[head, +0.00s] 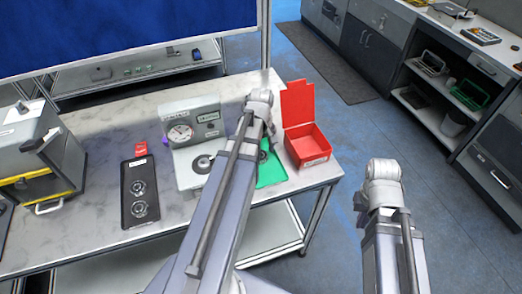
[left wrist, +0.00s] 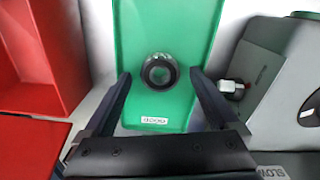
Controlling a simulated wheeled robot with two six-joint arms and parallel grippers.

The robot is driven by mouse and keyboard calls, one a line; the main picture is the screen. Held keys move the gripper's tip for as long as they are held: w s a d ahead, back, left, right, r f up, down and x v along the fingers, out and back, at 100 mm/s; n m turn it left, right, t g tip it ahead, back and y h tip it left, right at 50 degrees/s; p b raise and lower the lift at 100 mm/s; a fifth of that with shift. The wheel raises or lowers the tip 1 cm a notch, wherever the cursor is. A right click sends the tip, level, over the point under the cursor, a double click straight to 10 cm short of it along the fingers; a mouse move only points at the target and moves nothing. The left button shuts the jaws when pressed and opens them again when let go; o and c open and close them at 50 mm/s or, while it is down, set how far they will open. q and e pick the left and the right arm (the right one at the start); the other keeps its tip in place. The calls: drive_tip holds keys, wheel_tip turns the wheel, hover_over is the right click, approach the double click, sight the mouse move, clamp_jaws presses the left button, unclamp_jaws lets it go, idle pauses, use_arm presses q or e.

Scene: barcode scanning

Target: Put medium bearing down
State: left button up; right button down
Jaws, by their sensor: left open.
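A dark ring-shaped bearing (left wrist: 160,72) lies on the green tray (left wrist: 188,25), which has a white label at its near edge. The green tray also shows in the head view (head: 271,173), partly behind my left arm. My left gripper (left wrist: 160,76) is open, with one finger on each side of the bearing and gaps between. In the head view my left forearm hides this gripper. Another bearing (head: 202,163) sits on the grey gauge device (head: 187,180). My right arm is at the right; its gripper does not show.
A black tray (head: 140,171) with two bearings lies left of the gauge device. An open red box (head: 308,147) stands right of the green tray, close to the table's right edge. A grey case (head: 40,150) stands at the left.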

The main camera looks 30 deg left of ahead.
use_arm(q)
wheel_tip(320, 180, up, 11)
drive_tip(key=p, duration=1)
drive_tip(key=shift+r+p, duration=0.15)
drive_tip(key=shift+p, duration=0.15)
drive_tip(key=s+d+m, duration=0.4)
drive_tip(key=d+m, duration=0.4)
drive_tip(key=d, duration=0.5)
drive_tip(key=s+d+m+y, duration=0.1)
drive_tip(key=s+d+m, duration=0.3)
drive_tip(key=d+m, duration=0.4)
drive_tip(key=d, duration=0.5)
drive_tip(key=shift+s, duration=0.35)
wheel_tip(320, 180, down, 6)
drive_tip(key=b, duration=0.6)
